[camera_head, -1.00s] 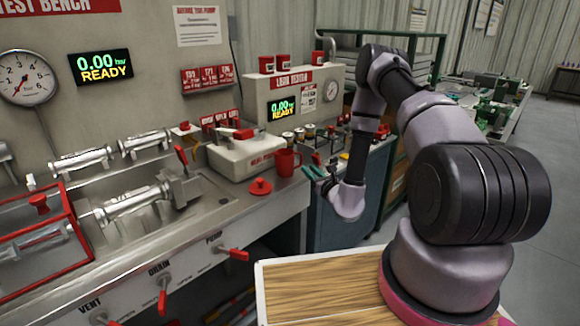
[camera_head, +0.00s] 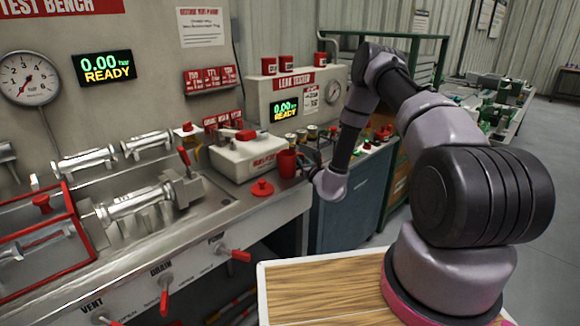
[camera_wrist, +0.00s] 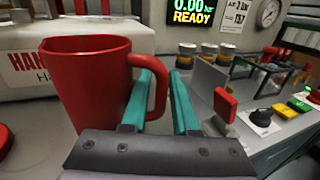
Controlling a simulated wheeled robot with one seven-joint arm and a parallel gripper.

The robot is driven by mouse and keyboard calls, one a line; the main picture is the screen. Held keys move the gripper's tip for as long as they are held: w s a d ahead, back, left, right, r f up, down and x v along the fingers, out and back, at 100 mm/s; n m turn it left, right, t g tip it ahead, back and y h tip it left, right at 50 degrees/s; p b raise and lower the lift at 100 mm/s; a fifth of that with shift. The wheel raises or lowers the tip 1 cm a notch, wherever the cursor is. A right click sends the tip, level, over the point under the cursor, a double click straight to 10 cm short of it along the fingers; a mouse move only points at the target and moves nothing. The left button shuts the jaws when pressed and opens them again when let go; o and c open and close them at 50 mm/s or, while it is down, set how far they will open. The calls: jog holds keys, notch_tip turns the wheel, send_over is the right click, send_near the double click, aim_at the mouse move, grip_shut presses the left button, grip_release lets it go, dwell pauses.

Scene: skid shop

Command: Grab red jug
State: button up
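The red jug (camera_head: 287,163) stands upright on the metal bench, at the right side of the white pump unit. It fills the left of the wrist view (camera_wrist: 88,88), with its handle toward the right. My gripper (camera_head: 307,168) is at the handle side of the jug. In the wrist view, my gripper's teal fingers (camera_wrist: 166,82) straddle the handle's outer bar. The left finger is inside the loop and the right finger is outside it. A gap shows between the fingers, so they look open. Finger contact with the handle cannot be made out.
The white hand pump (camera_head: 247,155) stands close behind and left of the jug. A red knobbed lid (camera_head: 262,188) lies in front. The leak tester (camera_head: 297,100) stands behind, with several small jars before it. Control knobs (camera_wrist: 262,117) are right of my gripper.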

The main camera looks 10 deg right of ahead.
grip_shut()
dwell(1.4)
